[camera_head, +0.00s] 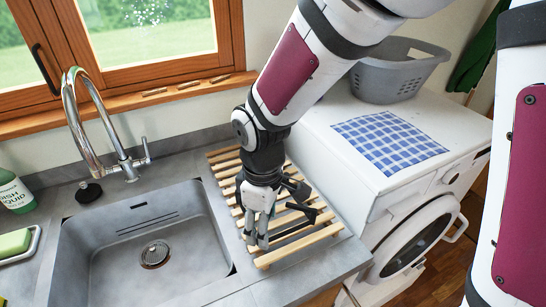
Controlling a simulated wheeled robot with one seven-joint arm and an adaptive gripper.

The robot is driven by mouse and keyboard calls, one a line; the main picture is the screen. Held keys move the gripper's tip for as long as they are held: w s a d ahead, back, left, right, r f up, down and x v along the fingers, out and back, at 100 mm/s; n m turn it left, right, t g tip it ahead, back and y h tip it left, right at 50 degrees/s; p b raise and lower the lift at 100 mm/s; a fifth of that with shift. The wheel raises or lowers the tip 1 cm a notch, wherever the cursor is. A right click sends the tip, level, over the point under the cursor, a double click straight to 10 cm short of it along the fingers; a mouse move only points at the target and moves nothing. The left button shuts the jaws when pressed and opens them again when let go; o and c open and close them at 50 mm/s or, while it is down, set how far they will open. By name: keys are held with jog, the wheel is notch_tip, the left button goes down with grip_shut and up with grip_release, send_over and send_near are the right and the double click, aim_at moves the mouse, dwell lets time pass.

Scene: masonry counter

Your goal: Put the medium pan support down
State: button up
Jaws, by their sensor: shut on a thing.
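My gripper (256,236) points down over the wooden slatted rack (290,258), right of the sink. It is shut on a dark, thin-barred piece, which I take to be the medium pan support (310,212). Its dark bars show to the right of my fingers, low over the slats. My fingers and wrist hide much of it. I cannot tell whether it touches the rack.
The grey sink (195,245) with its chrome tap (75,115) is at left. A white washing machine (335,140) with a blue checked cloth (388,141) and grey basket (395,72) stands at right. A soap bottle (15,190) is at far left.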

jog(key=w+d, duration=0.1)
jog(key=w, duration=0.1)
jog(key=w+d, duration=0.1)
jog(key=w, duration=0.1)
jog(key=w+d, duration=0.2)
jog(key=shift+w+f, duration=0.35)
jog(key=shift+f, duration=0.05)
jog(key=shift+f+p, duration=0.5)
jog(key=shift+f, duration=1.2)
jog(key=shift+f, duration=0.1)
jog(key=o, duration=1.5)
notch_tip(320, 180, up, 12)
jog(key=shift+r+b, duration=0.15)
jog(key=shift+b, duration=0.25)
jog(key=shift+s+d+r+m+t, duration=0.85)
jog(key=shift+s+d+r+m, duration=1.35)
jog(key=shift+s, duration=0.9)
jog(key=shift+s+d+r+m+t, duration=0.9)
jog(key=shift+s+d+r+m, duration=0.9)
jog(key=shift+s+d+m, duration=0.85)
jog(key=shift+s+d+r+m+t, duration=0.85)
jog(key=shift+s+d+r+m, duration=1.4)
jog(key=shift+s, duration=1.3)
